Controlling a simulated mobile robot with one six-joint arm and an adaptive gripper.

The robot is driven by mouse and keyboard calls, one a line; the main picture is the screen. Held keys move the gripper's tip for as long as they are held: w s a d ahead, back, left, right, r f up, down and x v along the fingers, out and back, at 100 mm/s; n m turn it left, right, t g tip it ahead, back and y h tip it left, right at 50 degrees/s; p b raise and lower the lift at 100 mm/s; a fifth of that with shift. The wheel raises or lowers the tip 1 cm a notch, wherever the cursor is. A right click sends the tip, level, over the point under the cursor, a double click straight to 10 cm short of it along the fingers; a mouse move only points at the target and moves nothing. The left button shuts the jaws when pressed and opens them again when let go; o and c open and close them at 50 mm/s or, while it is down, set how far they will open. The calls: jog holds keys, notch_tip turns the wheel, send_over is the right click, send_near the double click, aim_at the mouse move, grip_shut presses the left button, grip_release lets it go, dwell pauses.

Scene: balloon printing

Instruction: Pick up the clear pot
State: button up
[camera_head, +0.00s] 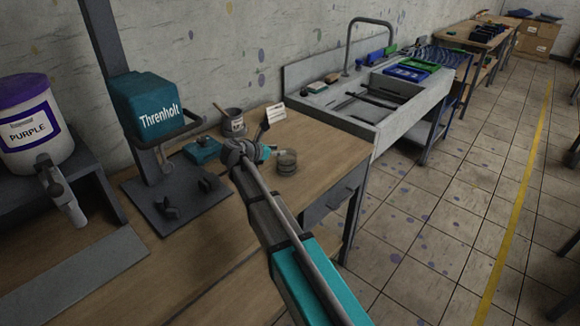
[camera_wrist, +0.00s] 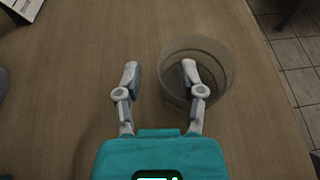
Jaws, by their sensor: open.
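The clear pot (camera_head: 287,162) is a small see-through round pot standing on the wooden table near its right end. In the wrist view the clear pot (camera_wrist: 221,62) is right of centre, close to the table's right edge. My gripper (camera_wrist: 160,70) is open and empty. Its right finger overlaps the left part of the pot in the picture, and its left finger is over bare wood to the left. I cannot tell whether the right finger touches the pot. In the head view my gripper (camera_head: 266,148) is just left of the pot.
On the wooden table (camera_head: 335,155) stand a dark cup (camera_head: 233,123), a white card (camera_head: 276,112) and a teal Threnholt machine (camera_head: 158,108). A purple-lidded tub (camera_head: 33,125) is at the left. A sink (camera_head: 385,95) is beyond the table. The table front is clear.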

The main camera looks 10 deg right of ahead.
jog(key=shift+w+d+f, duration=0.2)
jog(key=shift+w+d, duration=0.05)
jog(key=shift+d, duration=0.2)
grip_shut()
dwell(0.3)
